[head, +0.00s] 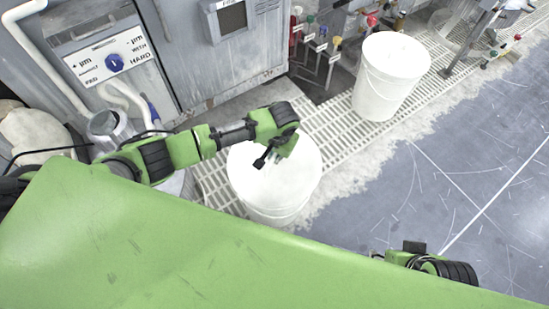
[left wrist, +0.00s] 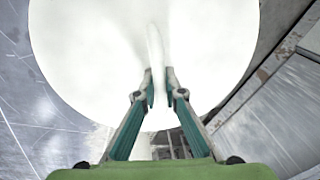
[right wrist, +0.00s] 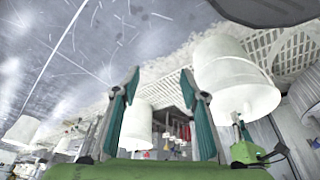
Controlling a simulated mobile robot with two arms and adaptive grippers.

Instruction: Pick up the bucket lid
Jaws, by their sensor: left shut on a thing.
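The white round lid (head: 302,168) is at the top of a white bucket (head: 272,212) in the middle of the head view. My left gripper (head: 268,160) is over the lid. In the left wrist view the lid (left wrist: 90,50) fills the upper middle, and my left gripper (left wrist: 160,88) is shut on its thin upright white ridge. I cannot tell whether any gap shows between lid and bucket. My right gripper (right wrist: 159,85) is open and empty in the right wrist view, away from the lid.
A second white bucket (head: 386,85) stands on the white floor grating (head: 335,130) at the upper right. A grey machine cabinet (head: 180,55) with a blue knob is behind. Pipes with coloured valves (head: 320,45) stand between. The grey floor (head: 480,190) at right is clear.

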